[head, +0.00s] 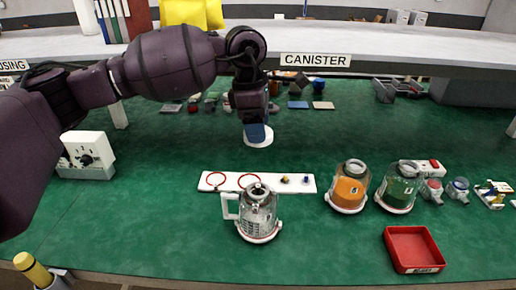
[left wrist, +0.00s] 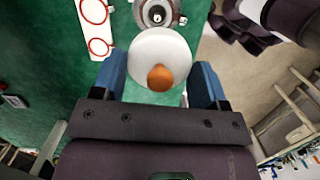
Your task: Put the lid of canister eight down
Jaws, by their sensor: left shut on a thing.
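The lid is a white disc (head: 263,142) at the tip of my left gripper (head: 256,128) in the head view. In the left wrist view the white lid (left wrist: 150,50) with its orange-brown knob shows between the blue fingers of my left gripper (left wrist: 159,88), which is shut on it. The lid is held behind the white strip, left of the canisters. Canister eight (head: 349,188) is the orange-filled glass one marked 8, upright on a white base. My right gripper is not in view.
A clear jug (head: 257,214) stands before a white strip (head: 308,184) with red rings. A green canister (head: 400,187) stands right of the orange one, a red tray (head: 413,250) in front. The shelf edge (head: 420,68) overhangs the back.

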